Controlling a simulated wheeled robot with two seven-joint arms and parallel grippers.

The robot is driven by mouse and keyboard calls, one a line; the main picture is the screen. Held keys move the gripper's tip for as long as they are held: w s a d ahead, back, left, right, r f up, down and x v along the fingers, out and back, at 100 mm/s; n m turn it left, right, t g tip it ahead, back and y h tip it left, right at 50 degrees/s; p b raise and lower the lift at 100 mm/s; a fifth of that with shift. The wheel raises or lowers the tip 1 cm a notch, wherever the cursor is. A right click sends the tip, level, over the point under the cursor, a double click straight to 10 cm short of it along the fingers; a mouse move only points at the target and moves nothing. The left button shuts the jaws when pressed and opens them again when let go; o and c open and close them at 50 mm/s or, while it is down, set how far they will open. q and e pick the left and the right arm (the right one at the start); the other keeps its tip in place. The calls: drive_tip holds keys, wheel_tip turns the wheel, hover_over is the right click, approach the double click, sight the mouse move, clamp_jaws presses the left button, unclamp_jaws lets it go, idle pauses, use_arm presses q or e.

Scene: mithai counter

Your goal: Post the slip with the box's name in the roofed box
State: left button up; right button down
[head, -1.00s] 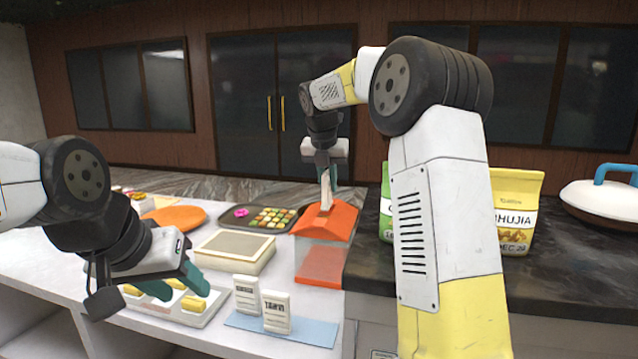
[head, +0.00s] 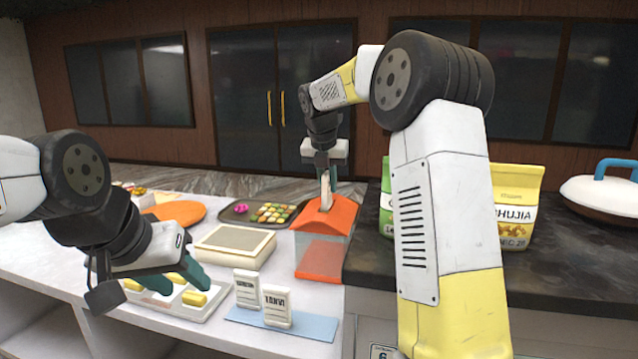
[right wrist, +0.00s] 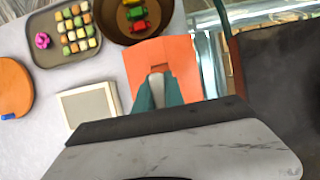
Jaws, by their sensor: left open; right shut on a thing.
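The roofed box (head: 340,219) has an orange roof and a see-through body with orange inside at the bottom. It stands at the counter's right part; its roof also shows in the right wrist view (right wrist: 182,52). My right gripper (head: 326,177) is shut on a pale slip (head: 325,192), held upright at the roof's top. The slip's lower end is at the slot area; I cannot tell how far it is in. In the right wrist view the slip (right wrist: 157,84) is between the fingers. Its writing is not readable. My left gripper (head: 184,284) is open and empty above the sweets tray.
Two white lettered cards (head: 277,306) stand on a blue mat (head: 310,328) in front. A tray of yellow sweets (head: 150,308), a cream box (head: 233,244), a dark sweets tray (head: 246,222) and an orange disc (head: 176,213) surround them. Yellow packet (head: 517,205) stands right, behind my arm.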

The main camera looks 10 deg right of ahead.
drive_tip(key=shift+f, duration=0.35)
drive_tip(key=shift+f, duration=0.35)
drive_tip(key=shift+f, duration=0.4)
idle(0.3)
drive_tip(key=shift+f, duration=0.2)
drive_tip(key=c, duration=1.3)
unclamp_jaws()
drive_tip(key=shift+c, duration=0.2)
drive_tip(key=shift+r, duration=0.15)
drive_tip(key=shift+r, duration=3.9)
